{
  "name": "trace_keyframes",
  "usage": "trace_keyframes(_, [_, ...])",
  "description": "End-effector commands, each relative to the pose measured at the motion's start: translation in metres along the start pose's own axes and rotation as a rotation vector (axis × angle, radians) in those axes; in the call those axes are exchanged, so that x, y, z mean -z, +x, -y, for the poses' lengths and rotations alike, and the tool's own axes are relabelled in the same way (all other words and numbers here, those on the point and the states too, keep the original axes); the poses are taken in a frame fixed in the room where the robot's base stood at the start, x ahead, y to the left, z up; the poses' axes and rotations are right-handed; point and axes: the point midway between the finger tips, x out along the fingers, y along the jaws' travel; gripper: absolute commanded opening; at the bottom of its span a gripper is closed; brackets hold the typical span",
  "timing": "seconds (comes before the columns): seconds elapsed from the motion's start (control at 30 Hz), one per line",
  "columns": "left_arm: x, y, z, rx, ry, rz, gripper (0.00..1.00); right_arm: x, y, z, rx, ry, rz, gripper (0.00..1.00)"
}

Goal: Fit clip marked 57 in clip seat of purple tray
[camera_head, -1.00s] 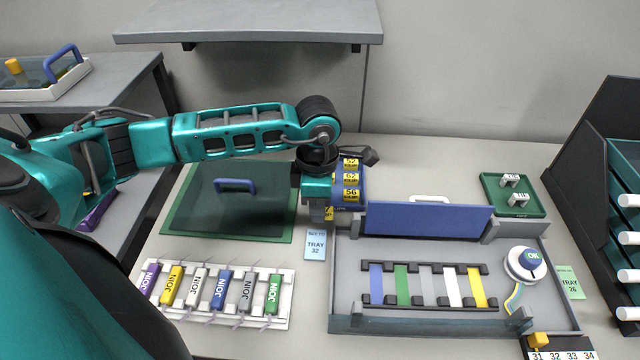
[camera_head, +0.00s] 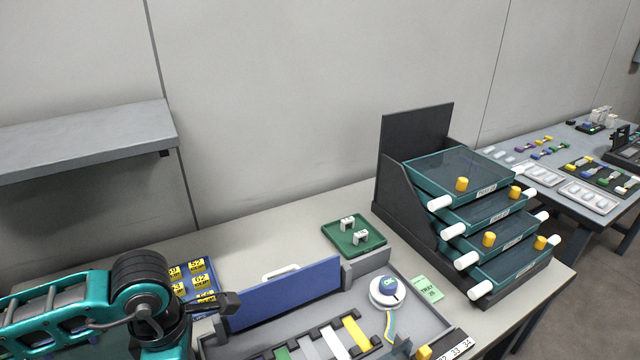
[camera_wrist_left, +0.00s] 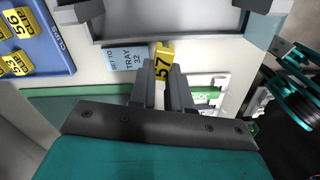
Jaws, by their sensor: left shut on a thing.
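In the left wrist view, my left gripper (camera_wrist_left: 165,85) is shut on a yellow clip (camera_wrist_left: 163,66) marked 57 in black. The clip sits between the fingertips, above the table. In the head view, my left arm enters at the lower left; its fingertips and the clip are not visible there. The blue clips tray (camera_head: 230,300) holds several yellow numbered clips and is beside my left wrist; it also shows in the left wrist view (camera_wrist_left: 62,62). No purple tray or clip seat shows in either present view. My right gripper is not in view.
A grey work unit with a raised blue lid (camera_head: 285,293) stands at the front centre. Behind it is a small green tray (camera_head: 340,242) with white pieces. A black rack of teal drawers (camera_head: 480,225) stands right.

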Motion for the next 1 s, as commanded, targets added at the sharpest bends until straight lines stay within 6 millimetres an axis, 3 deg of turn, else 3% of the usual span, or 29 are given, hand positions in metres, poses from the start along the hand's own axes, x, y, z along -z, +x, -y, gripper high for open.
trace_keyframes(0.7, [-0.036,-0.07,-0.054,-0.003,1.359,0.001,0.0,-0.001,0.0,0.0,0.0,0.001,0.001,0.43])
trace_keyframes(1.0, [-0.045,-0.095,-0.066,-0.002,1.785,-0.001,0.0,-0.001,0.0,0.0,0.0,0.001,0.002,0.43])
